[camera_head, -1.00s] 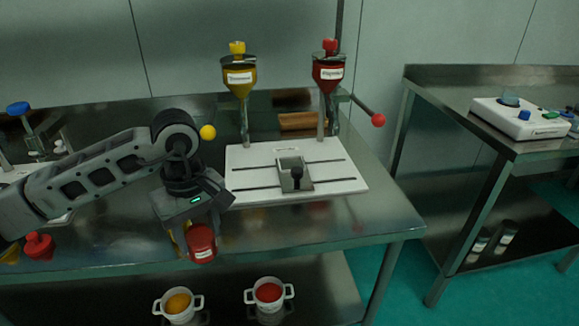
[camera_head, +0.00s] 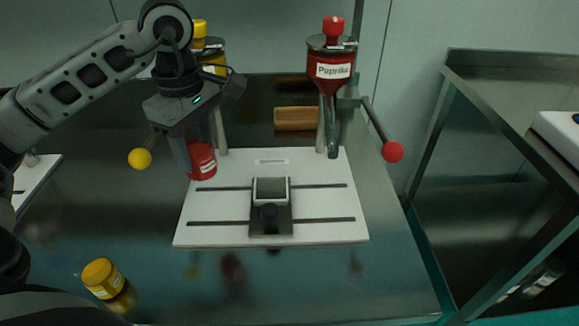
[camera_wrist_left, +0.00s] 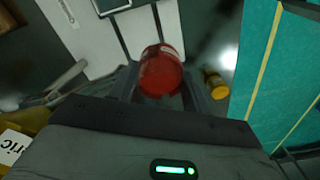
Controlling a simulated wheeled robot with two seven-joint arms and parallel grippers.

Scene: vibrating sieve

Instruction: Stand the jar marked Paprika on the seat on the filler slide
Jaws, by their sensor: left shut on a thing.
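A red jar with a white label (camera_head: 202,162) is held upright in my left gripper (camera_head: 199,150), which is shut on it. The label is too small to read. The jar is over the left back part of the white filler board (camera_head: 215,232), left of and behind the slide (camera_head: 270,224) with its square, empty-looking seat (camera_head: 271,189). I cannot tell its exact height above the board. In the left wrist view the red jar (camera_wrist_left: 161,71) is between the fingers. My right gripper is not in view.
A red hopper marked Paprika (camera_head: 332,70) stands behind the board, with a red-knobbed lever (camera_head: 392,152) to its right. A yellow hopper (camera_head: 207,45) is partly hidden by my left arm. A yellow jar (camera_head: 103,278) stands front left. The table right of the board is clear.

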